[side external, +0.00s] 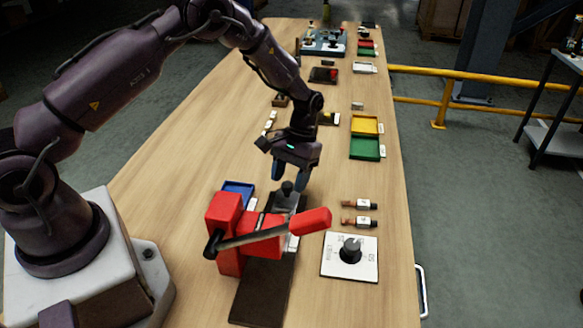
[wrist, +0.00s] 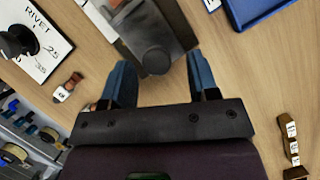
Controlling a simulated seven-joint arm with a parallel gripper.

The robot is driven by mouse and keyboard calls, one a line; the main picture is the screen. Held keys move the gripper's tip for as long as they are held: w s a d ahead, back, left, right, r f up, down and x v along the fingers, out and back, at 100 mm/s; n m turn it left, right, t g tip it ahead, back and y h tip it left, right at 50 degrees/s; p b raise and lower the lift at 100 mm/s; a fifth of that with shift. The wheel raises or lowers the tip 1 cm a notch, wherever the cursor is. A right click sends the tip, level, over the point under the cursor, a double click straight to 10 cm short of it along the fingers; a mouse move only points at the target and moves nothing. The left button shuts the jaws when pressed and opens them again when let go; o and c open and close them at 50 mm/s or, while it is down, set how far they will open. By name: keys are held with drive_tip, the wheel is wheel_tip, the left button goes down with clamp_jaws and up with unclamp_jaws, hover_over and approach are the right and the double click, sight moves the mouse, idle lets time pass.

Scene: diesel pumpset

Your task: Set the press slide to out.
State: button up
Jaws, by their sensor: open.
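The red press (side external: 230,235), with its long red-tipped lever (side external: 310,221), stands on a dark base plate (side external: 262,292) at the near end of the table. Its slide appears to be the dark grey block with a round knob (side external: 287,188) on the far side of the press; the knob also shows in the wrist view (wrist: 155,60). My gripper (side external: 289,178) points down just above the knob. In the wrist view my open fingers (wrist: 160,72) lie on either side of the knob, with gaps. I cannot tell whether they reach down to its height.
A blue tray (side external: 238,188) lies left of the slide. Green (side external: 364,149) and yellow (side external: 365,125) trays stand farther back. Bare table lies around the slide's far end.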

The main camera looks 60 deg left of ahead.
drive_tip(key=v, duration=1.3)
drive_tip(key=shift+a, duration=0.1)
drive_tip(key=s+d+r+m+t, duration=0.1)
drive_tip(key=s+r+t, duration=0.2)
drive_tip(key=s+r, duration=0.3)
drive_tip(key=s+d+r+m+t+y, duration=0.1)
drive_tip(key=s+r, duration=0.5)
drive_tip(key=s, duration=0.6)
drive_tip(key=s+d+r+m+t, duration=0.1)
drive_tip(key=s+d+r+t, duration=0.2)
drive_tip(key=s, duration=0.6)
wheel_tip(320, 180, up, 3)
drive_tip(key=t, duration=0.2)
drive_tip(key=shift+r+m+t, duration=0.25)
drive_tip(key=shift+m+t, duration=0.15)
